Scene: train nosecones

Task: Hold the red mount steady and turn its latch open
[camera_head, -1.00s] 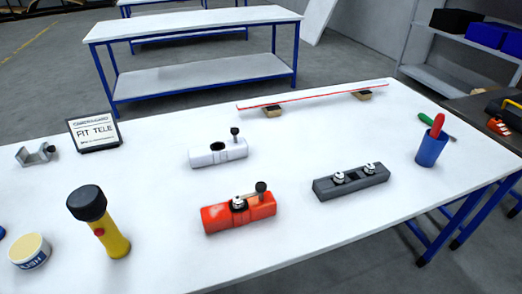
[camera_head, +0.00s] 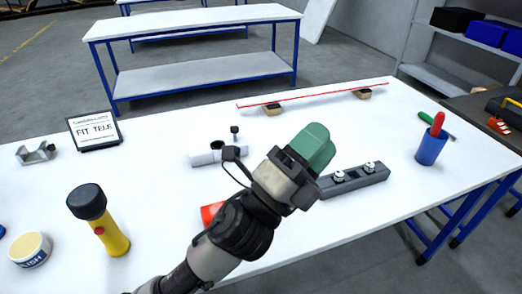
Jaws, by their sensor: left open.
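The red mount (camera_head: 210,213) stands on the white table. Only its left end shows in the head view, because my left arm covers the rest. Its latch is hidden behind the arm. My left gripper (camera_head: 314,148) has green fingers and reaches in from the bottom, above the table and up and to the right of the red mount in the picture. It is open, and I see nothing held in it. My right gripper is not in view.
A white mount (camera_head: 203,158) is behind the arm, and a grey block with two fittings (camera_head: 355,178) is to the right. A yellow flashlight (camera_head: 112,238), a tin (camera_head: 30,248), a sign (camera_head: 94,132), a blue cup (camera_head: 431,148) and a red-edged bar (camera_head: 315,95) surround them.

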